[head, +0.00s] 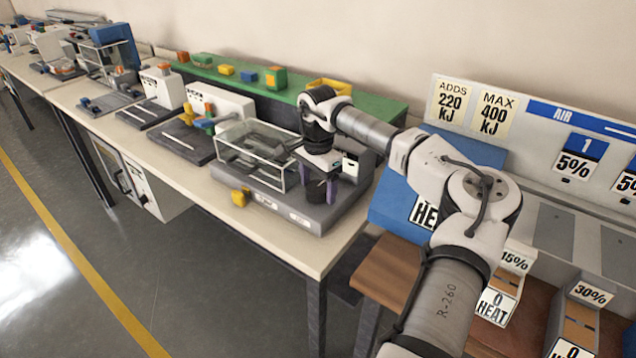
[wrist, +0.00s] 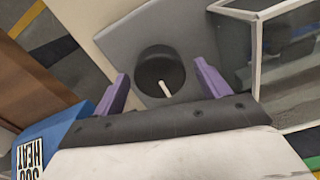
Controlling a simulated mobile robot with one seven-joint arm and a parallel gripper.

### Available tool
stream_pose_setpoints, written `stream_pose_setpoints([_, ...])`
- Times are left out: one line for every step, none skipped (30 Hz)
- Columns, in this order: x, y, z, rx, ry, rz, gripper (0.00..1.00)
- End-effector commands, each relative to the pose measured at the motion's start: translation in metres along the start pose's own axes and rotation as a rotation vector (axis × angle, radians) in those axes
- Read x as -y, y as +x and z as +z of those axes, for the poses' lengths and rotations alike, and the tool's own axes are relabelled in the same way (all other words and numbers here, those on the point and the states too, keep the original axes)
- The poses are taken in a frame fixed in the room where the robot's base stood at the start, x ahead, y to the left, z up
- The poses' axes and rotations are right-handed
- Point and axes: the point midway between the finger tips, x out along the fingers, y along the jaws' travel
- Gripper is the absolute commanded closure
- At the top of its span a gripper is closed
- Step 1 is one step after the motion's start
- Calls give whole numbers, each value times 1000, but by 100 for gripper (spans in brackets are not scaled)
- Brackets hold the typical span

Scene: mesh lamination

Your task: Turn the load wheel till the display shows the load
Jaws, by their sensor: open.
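The load wheel (wrist: 158,66) is a dark round knob with a white pointer mark, on the grey machine base (wrist: 130,35) in the wrist view. In the head view the dark wheel (head: 316,192) shows partly under my gripper. My gripper (wrist: 161,70) is open, its purple fingers on either side of the wheel with visible gaps. In the head view my gripper (head: 319,187) is over the right end of the machine base (head: 245,190). I cannot tell how deep the fingers reach. A small white unit with dark marks (head: 351,164) stands behind; no load reading is legible.
A clear-walled box (head: 255,152) stands on the machine left of my gripper. A yellow block (head: 240,197) is at the base's front left. A blue panel (head: 392,205) marked HEAT is to the right. Other devices line the bench (head: 165,150) to the left.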

Motion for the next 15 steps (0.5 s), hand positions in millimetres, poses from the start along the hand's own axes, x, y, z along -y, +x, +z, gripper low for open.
stream_pose_setpoints([0, 0, 0, 0, 0, 0, 25])
stream_pose_setpoints([0, 0, 0, 0, 0, 0, 25])
stream_pose_setpoints([0, 0, 0, 0, 0, 0, 25])
stream_pose_setpoints([0, 0, 0, 0, 0, 0, 25])
stream_pose_setpoints([0, 0, 0, 0, 0, 0, 25])
stream_pose_setpoints([0, 0, 0, 0, 0, 0, 28])
stream_pose_setpoints([0, 0, 0, 0, 0, 0, 32])
stream_pose_setpoints([0, 0, 0, 0, 0, 0, 36])
stream_pose_setpoints([0, 0, 0, 0, 0, 0, 41])
stream_pose_setpoints([0, 0, 0, 1, 0, 0, 45])
stream_pose_setpoints([0, 0, 0, 1, 0, 0, 49])
stream_pose_setpoints([0, 0, 0, 1, 0, 1, 54])
stream_pose_setpoints([0, 0, 0, 1, 0, 1, 58])
stream_pose_setpoints([0, 0, 0, 1, 0, 1, 62])
stream_pose_setpoints([0, 0, 0, 1, 0, 1, 67])
